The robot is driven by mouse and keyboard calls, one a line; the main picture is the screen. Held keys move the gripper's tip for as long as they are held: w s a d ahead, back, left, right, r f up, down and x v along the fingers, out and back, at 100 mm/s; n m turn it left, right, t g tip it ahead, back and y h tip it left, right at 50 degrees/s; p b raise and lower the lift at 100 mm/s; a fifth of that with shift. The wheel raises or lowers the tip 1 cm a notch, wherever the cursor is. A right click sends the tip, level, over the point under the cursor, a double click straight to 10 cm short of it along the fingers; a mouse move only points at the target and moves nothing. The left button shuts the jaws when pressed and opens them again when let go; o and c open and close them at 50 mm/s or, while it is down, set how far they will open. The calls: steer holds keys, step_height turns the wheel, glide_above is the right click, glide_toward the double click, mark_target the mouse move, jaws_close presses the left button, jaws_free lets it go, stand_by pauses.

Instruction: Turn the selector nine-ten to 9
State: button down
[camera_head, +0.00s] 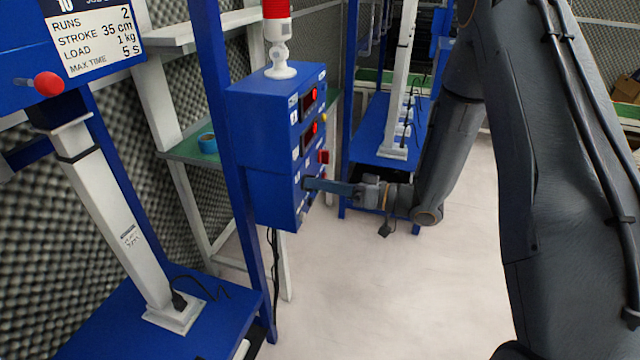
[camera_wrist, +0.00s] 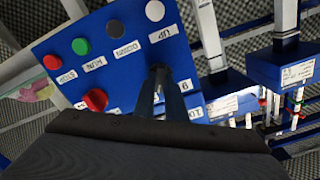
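The blue control box (camera_head: 275,150) hangs on a blue post in the head view. Its panel (camera_wrist: 125,75) fills the upper left of the wrist view, upside down. The dark selector nine-ten (camera_wrist: 159,70) is on this panel, with labels 9 (camera_wrist: 185,86) and 10 (camera_wrist: 195,113) beside it. My gripper (camera_wrist: 160,78) reaches the panel with its two fingers close together, one on each side of the selector. The fingers hide much of the knob, and I cannot tell which number it points to. In the head view my gripper (camera_head: 308,184) is at the box's lower front.
Red (camera_wrist: 52,62), green (camera_wrist: 80,46), black (camera_wrist: 115,28) and white (camera_wrist: 155,10) buttons and a red knob (camera_wrist: 95,99) share the panel. A red beacon (camera_head: 277,30) stands on the box. A blue table (camera_head: 385,135) stands behind. The pale floor (camera_head: 410,285) is clear.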

stand_by(0.3)
steer(key=n+b, duration=0.2)
steer(key=n, duration=0.9)
steer(key=shift+s+n, duration=0.15)
steer(key=shift+n, duration=0.45)
steer(key=c, duration=1.8)
jaws_free()
steer(key=b+v, duration=0.1)
steer(key=v, duration=0.6)
steer(key=shift+s+d+b, duration=0.15)
steer(key=shift+d+b, duration=0.15)
steer(key=shift+d, duration=0.05)
